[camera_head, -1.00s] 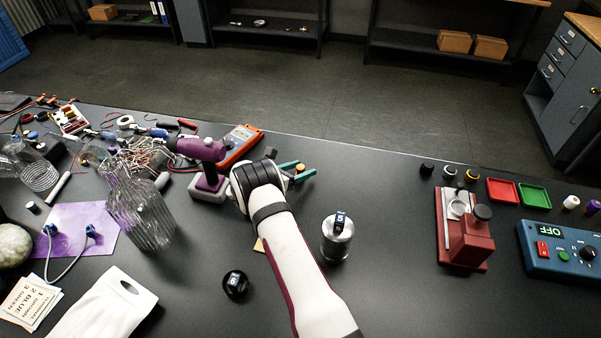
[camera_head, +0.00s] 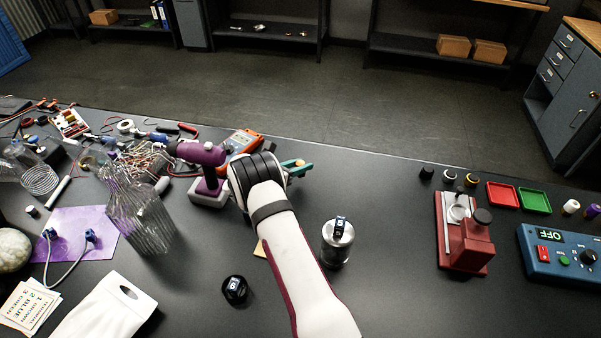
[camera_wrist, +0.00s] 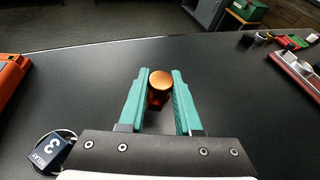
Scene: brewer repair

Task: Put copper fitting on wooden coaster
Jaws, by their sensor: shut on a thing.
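The copper fitting (camera_wrist: 160,84) is a small piece with a round orange-copper top. It sits between the teal fingertips of my gripper (camera_wrist: 158,92) in the wrist view, and the gripper is shut on it. In the head view my gripper (camera_head: 297,167) is near the table's far side, right of the orange meter; the fitting cannot be made out there. A small tan corner (camera_head: 260,249) shows beside my forearm, perhaps the wooden coaster; the rest is hidden under the arm.
A purple-headed tool (camera_head: 208,157) and the orange meter (camera_head: 243,140) stand close left of my gripper. A metal cylinder (camera_head: 337,243) and a black knob-like piece (camera_head: 235,289) flank my forearm. A relay marked 3 (camera_wrist: 54,151) lies near the gripper base.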

